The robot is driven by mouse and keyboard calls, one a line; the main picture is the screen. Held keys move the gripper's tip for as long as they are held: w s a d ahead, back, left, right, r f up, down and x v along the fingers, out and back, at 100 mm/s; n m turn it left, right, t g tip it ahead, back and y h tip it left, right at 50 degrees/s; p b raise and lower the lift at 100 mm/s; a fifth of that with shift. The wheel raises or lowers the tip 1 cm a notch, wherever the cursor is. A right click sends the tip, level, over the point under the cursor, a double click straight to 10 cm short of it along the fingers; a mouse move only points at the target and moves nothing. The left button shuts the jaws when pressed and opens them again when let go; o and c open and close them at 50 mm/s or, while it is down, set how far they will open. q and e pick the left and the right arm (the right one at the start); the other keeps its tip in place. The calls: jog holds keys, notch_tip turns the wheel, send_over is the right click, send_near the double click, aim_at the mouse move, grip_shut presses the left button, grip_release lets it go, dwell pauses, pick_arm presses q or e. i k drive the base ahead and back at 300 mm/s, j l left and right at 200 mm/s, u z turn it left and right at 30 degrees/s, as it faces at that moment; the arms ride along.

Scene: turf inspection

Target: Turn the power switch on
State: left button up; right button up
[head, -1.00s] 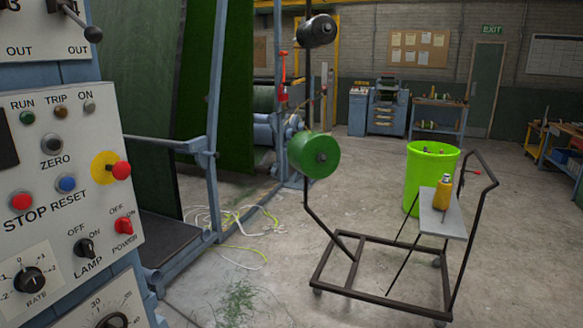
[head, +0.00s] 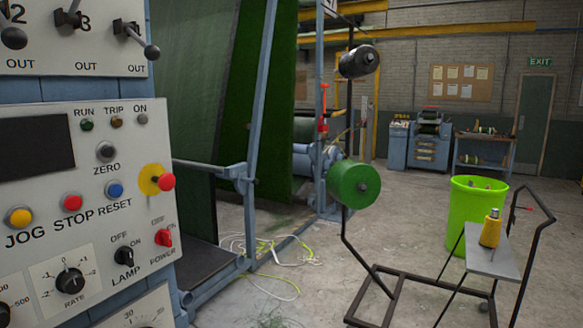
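The red power switch (head: 163,237) is a small rotary knob at the lower right of the control panel (head: 35,209). The word POWER is below it and OFF is at its upper left; the lettering at its upper right is too small to read surely. The ON lamp (head: 142,119) above looks grey and unlit. The black lamp switch (head: 124,254) is left of the power switch. Neither gripper is in view.
A red emergency button (head: 166,181) on a yellow disc juts out above the power switch. Black levers (head: 136,38) stick out above the panel.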

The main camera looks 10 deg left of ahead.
aim_at(163, 238)
jog(key=u, duration=1.4)
